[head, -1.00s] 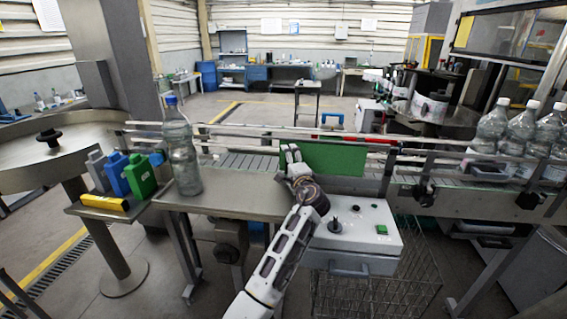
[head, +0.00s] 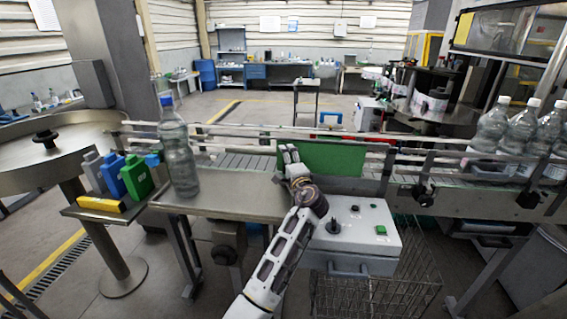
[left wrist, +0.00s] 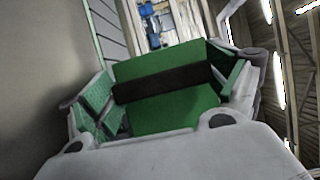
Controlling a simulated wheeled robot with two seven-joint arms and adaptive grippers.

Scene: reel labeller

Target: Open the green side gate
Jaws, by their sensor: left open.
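The green side gate (head: 335,159) is a flat panel standing along the near side of the conveyor, behind the grey control box. It also fills the middle of the left wrist view (left wrist: 165,112), crossed by a dark band. My left gripper (head: 291,155) is at the left part of the gate, on its near side. In the left wrist view its fingers (left wrist: 165,95) are spread apart with the green panel showing between them. I cannot tell whether the fingers touch it. My right gripper is not in view.
The control box (head: 358,236) with knobs and a green button is right of my left arm. A clear bottle (head: 178,160) stands on the steel plate (head: 222,191) at left, beside coloured jugs (head: 136,176). Several bottles (head: 520,130) stand at the conveyor's right end.

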